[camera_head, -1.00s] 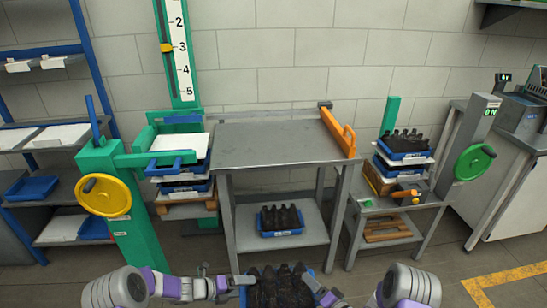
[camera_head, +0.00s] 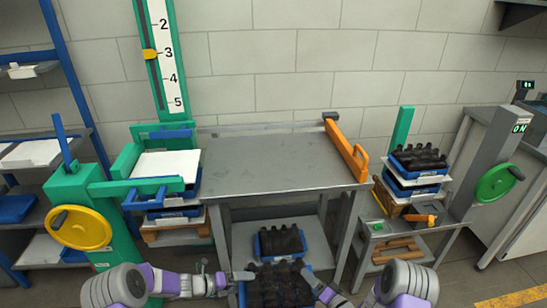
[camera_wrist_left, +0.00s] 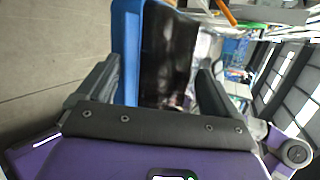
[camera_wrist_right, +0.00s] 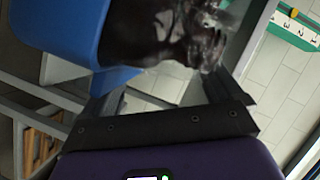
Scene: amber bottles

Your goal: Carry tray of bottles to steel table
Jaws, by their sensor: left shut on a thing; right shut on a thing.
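A blue tray (camera_head: 243,297) full of dark bottles (camera_head: 277,284) is held low in front of me, between my two grippers. My left gripper (camera_head: 236,278) is shut on the tray's left side; the blue wall (camera_wrist_left: 131,50) shows between its fingers in the left wrist view. My right gripper (camera_head: 316,282) is shut on the right side; the blue wall (camera_wrist_right: 65,30) and dark bottles (camera_wrist_right: 160,35) show in the right wrist view. The steel table (camera_head: 270,165) stands ahead, its top bare. The tray's near part is cut off by the picture edge.
Another tray of bottles (camera_head: 280,242) sits on the table's lower shelf. An orange bar with a handle (camera_head: 347,150) runs along the table's right edge. A green post with a yellow wheel (camera_head: 80,228) stands left; stacked trays (camera_head: 415,170) stand right.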

